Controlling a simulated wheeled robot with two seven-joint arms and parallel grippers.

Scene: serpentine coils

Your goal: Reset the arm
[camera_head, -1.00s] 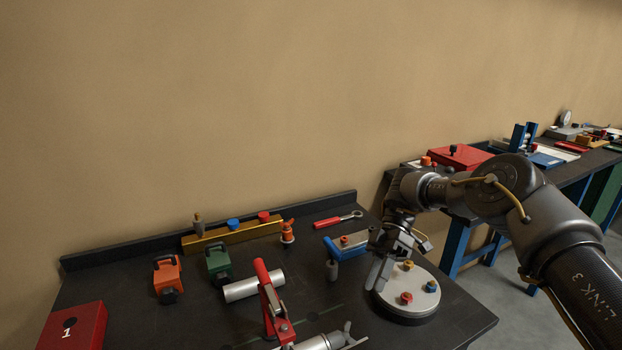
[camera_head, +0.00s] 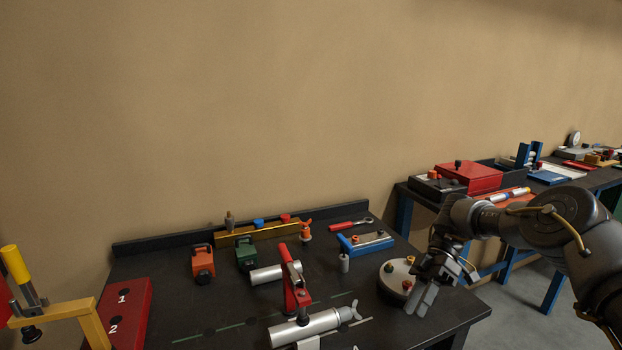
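My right arm comes in from the right edge. My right gripper (camera_head: 428,288) is at the right end of the near workbench, in front of a round white disc (camera_head: 391,277) with coloured knobs and hiding part of it. Its fingers are seen from the side and look close together. I cannot tell whether they are open or shut, and I see nothing held. My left arm and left gripper do not show.
On the dark workbench (camera_head: 215,330) are a red-handled clamp with silver cylinders (camera_head: 305,328), an orange block (camera_head: 203,263), a green block (camera_head: 246,253) and a red numbered box (camera_head: 124,310). A yellow clamp (camera_head: 60,315) stands at left. A second bench holds a red box (camera_head: 469,177).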

